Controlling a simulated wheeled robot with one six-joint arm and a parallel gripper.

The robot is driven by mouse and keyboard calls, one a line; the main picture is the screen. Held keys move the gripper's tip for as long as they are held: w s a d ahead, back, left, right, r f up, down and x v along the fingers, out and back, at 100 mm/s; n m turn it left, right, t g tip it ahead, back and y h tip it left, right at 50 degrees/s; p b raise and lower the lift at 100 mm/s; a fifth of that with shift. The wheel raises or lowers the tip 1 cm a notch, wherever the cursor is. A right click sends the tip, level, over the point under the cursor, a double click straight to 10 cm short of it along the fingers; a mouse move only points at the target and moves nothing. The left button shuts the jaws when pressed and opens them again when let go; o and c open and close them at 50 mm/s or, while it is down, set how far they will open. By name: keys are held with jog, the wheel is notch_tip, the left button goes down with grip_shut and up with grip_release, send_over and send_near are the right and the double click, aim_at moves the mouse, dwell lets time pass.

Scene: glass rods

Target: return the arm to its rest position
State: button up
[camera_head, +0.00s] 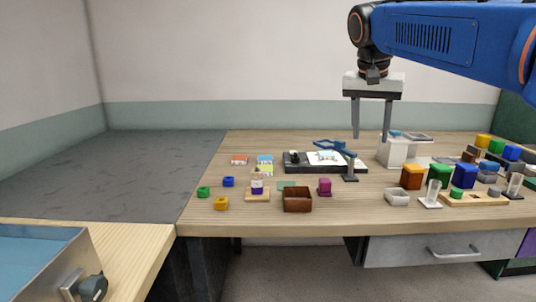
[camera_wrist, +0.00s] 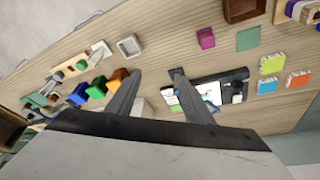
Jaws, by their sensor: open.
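My arm (camera_head: 450,45) is blue and reaches in from the upper right in the head view. My gripper (camera_head: 371,120) hangs below it, fingers pointing down, above the back part of the wooden table (camera_head: 330,222). The fingers are apart with nothing between them. In the wrist view my gripper (camera_wrist: 152,75) also shows its two fingers spread over the table. No glass rod can be made out clearly.
Near the gripper stand a white box (camera_head: 392,153), a black tray (camera_head: 300,168) and a dark post stand (camera_head: 350,170). Coloured blocks (camera_head: 411,176) crowd the right side. A brown open box (camera_head: 297,200) is near the front edge. The grey surface (camera_head: 110,170) at left is clear.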

jog(key=s+d+f+n+t+y, duration=0.1)
jog(key=s+f+n, duration=0.5)
jog(key=s+f, duration=2.2)
notch_tip(320, 180, down, 2)
jog(key=shift+d+f+t+y, duration=0.15)
jog(key=shift+d+t+y, duration=0.15)
jog(key=shift+d+y, duration=0.45)
jog(key=shift+d, duration=0.15)
